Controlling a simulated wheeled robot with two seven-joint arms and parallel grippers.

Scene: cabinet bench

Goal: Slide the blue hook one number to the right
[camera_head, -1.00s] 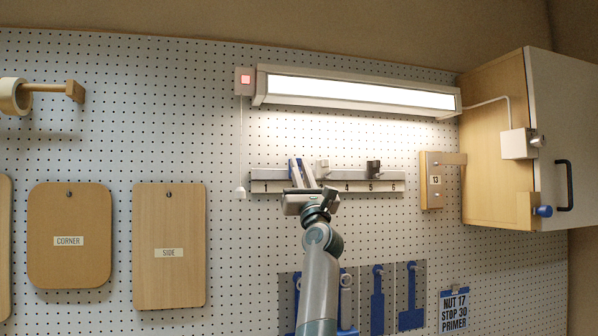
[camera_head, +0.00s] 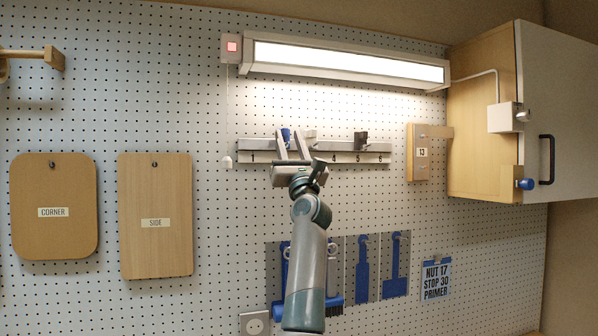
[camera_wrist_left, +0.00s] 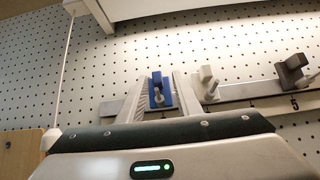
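The blue hook (camera_head: 286,135) sits on the grey rail (camera_head: 345,147), right of number 1; the label below it is hidden by my gripper. In the left wrist view the blue hook (camera_wrist_left: 158,92) shows between the two fingers. My left gripper (camera_head: 291,146) reaches up to the rail with its fingers apart, one on each side of the hook. I cannot tell whether either finger touches it. My right gripper is not in view.
A white hook (camera_head: 310,136) is just right of my left gripper, and a dark hook (camera_head: 361,139) is above number 5. A pull cord (camera_head: 227,130) hangs left of the rail. A lamp (camera_head: 345,64) is above it. A wooden block (camera_head: 420,152) marked 13 is to the right.

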